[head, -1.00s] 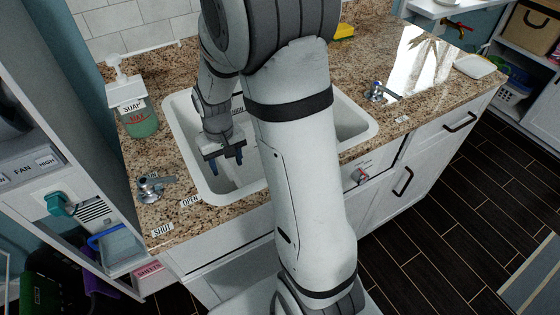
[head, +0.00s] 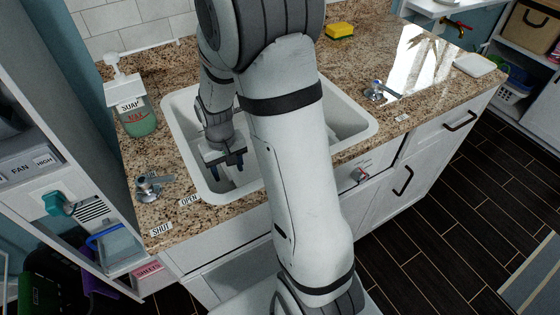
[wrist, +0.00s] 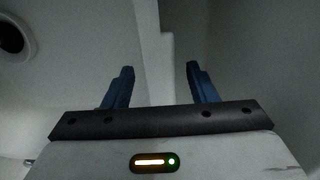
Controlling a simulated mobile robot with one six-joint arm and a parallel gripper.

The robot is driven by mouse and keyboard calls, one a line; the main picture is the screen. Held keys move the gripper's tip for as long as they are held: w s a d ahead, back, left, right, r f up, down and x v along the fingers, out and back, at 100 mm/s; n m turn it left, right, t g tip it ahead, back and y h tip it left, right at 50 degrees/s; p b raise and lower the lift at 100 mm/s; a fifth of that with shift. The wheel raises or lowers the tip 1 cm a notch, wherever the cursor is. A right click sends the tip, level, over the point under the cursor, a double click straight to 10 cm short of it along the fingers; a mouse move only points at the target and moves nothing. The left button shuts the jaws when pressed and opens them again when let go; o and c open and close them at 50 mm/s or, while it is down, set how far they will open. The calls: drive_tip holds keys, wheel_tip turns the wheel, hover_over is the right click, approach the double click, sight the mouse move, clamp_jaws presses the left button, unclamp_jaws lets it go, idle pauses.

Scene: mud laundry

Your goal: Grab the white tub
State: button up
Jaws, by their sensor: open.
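My gripper (head: 227,169) is inside the left part of the white sink, pointing down, with its blue fingers apart. In the wrist view its fingers (wrist: 160,70) are open, with nothing clamped between them. A pale upright edge (wrist: 166,60) runs up the picture between and beyond the fingertips. I cannot tell whether this edge belongs to the white tub or to the sink. No separate tub stands out clearly in the head view, where my arm covers much of the sink.
The white sink (head: 365,133) is set in a speckled counter (head: 435,105). A soap dispenser (head: 137,117) and a tap handle (head: 150,186) stand at its left. Another tap handle (head: 375,90) is at its right. A yellow sponge (head: 340,31) and white dish (head: 474,65) lie farther back.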

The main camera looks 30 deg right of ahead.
drive_tip(key=shift+c, duration=0.2)
clamp_jaws()
idle(0.4)
